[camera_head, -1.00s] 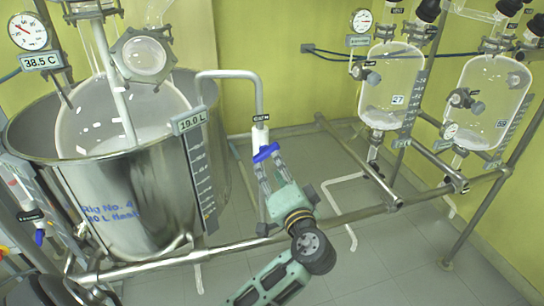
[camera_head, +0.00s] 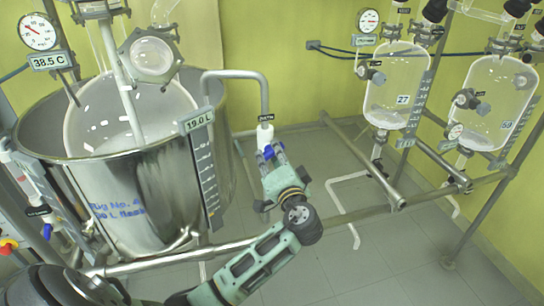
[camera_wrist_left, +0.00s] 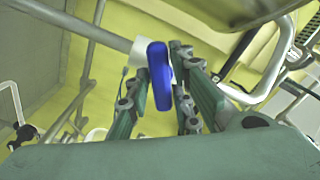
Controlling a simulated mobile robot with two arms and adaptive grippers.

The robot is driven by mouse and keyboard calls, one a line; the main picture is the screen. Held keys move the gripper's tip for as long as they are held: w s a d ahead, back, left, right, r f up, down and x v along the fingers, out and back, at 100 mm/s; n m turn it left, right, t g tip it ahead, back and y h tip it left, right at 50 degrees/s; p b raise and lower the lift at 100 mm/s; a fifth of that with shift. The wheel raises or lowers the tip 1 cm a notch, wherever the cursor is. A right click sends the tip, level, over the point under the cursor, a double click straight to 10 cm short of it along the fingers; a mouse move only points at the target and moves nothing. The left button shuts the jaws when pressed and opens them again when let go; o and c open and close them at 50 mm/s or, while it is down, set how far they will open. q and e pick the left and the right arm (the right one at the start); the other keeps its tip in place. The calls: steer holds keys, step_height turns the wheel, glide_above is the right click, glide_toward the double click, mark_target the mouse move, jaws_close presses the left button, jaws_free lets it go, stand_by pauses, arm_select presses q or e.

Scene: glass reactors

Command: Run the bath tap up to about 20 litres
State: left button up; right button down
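The bath tap's blue lever (camera_head: 269,151) sits below a white valve body (camera_head: 265,134) on the grey pipe that bends over the steel bath's rim. My left gripper (camera_head: 271,157) reaches up to it from below. In the left wrist view the lever (camera_wrist_left: 159,76) stands upright between the two fingertips (camera_wrist_left: 160,70), which look close against its sides. The steel bath (camera_head: 150,190) holds a large glass flask (camera_head: 95,125). The display (camera_head: 195,120) above its level scale (camera_head: 207,170) reads 19.0 L. My right gripper is out of view.
A temperature display (camera_head: 48,61) reads 38.5 C under a round dial (camera_head: 38,31). Two glass vessels (camera_head: 395,90) (camera_head: 495,100) hang on a pipe frame at the right. A horizontal rail (camera_head: 350,214) crosses near my arm. The tiled floor beyond is mostly clear.

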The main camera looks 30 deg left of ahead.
arm_select(q)
jaws_close()
steer(key=shift+r, duration=0.15)
steer(key=shift+r+m+p, duration=0.1)
steer(key=shift+m+p, duration=1.05)
steer(key=shift+m, duration=0.45)
steer(key=shift+m+p, duration=0.95)
steer(key=shift+m, duration=0.55)
steer(key=shift+o, duration=1.8)
jaws_free()
steer(key=shift+o, duration=0.8)
